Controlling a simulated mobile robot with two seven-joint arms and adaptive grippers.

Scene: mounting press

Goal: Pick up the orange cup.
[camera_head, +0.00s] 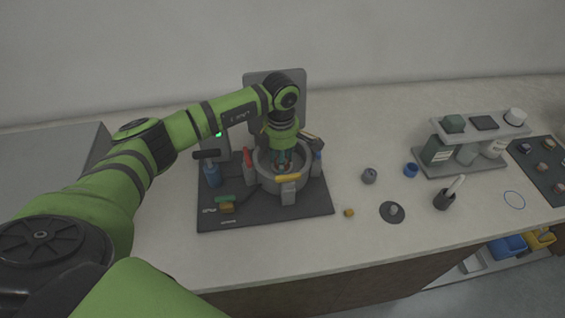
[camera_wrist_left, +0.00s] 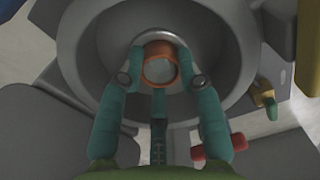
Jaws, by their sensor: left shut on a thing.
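The orange cup (camera_wrist_left: 159,48) sits low inside the round grey bowl of the press, seen from above in the left wrist view with its rim and pale inside showing. My left gripper (camera_wrist_left: 158,66) has its teal fingers on either side of the cup, shut on it. In the head view my left gripper (camera_head: 283,163) reaches down into the press bowl (camera_head: 268,183), and the cup is largely hidden there by the fingers and bowl wall. My right gripper is not in view.
The press stands on a dark base plate (camera_head: 308,208) with a red-handled part (camera_head: 248,158) and a yellow-topped clamp (camera_head: 288,178) around the bowl.

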